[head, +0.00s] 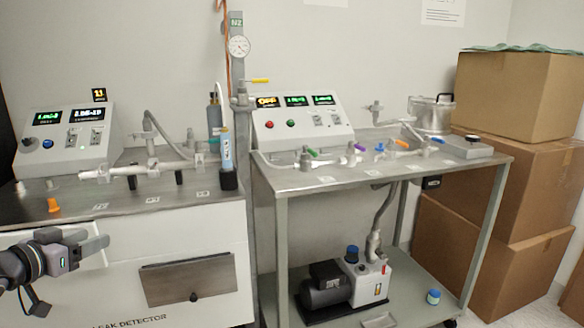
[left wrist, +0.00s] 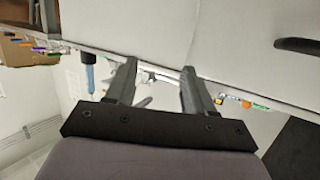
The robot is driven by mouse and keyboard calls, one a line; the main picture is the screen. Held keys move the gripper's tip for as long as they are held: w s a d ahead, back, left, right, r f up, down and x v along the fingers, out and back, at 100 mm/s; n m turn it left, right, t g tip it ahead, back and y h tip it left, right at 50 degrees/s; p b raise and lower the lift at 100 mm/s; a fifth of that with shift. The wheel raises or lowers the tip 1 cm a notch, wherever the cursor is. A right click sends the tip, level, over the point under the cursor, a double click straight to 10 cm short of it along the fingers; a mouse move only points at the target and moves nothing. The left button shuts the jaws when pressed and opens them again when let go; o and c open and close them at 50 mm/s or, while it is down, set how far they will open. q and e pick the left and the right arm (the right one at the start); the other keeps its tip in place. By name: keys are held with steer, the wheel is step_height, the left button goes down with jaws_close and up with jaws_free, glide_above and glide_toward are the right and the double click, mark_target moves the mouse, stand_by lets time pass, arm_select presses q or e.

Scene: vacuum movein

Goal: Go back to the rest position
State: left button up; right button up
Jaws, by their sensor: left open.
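My left gripper (head: 92,246) is at the lower left of the head view, in front of the white leak detector cabinet (head: 218,258) and below its steel top. In the left wrist view its two fingers (left wrist: 158,82) stand apart with nothing held between them. The wrist picture is turned, with the cabinet's white front (left wrist: 220,40) across its upper part. My right gripper is not in either view.
The leak detector top carries pipes (head: 140,170), a control box (head: 68,140) and an orange part (head: 53,205). A steel cart (head: 330,180) with valves and a pump (head: 345,285) stands right of it. Cardboard boxes (head: 515,95) are stacked at the far right.

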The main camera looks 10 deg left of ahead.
arm_select(q)
steer(key=s+d+f+g, duration=0.1)
steer(key=s+d+f, duration=0.35)
steer(key=f, duration=0.35)
steer(key=s+d+f+m+g+h, duration=0.1)
steer(key=s+d+f, duration=0.35)
steer(key=f, duration=0.35)
steer(key=s+d+f+g, duration=0.2)
steer(key=s+d+f, duration=0.3)
steer(key=f, duration=0.4)
steer(key=s+d+f+h, duration=0.1)
steer(key=s+d+f, duration=0.15)
steer(key=d, duration=0.65)
steer(key=s+d+f, duration=0.1)
steer(key=s+d, duration=0.3)
steer(key=d, duration=0.5)
step_height(320, 180, up, 12)
steer(key=s+a+p, duration=0.1)
steer(key=p, duration=1.3)
steer(key=shift+f+m+g+p, duration=0.2)
steer(key=shift+m+g+p, duration=0.1)
steer(key=shift+m, duration=0.1)
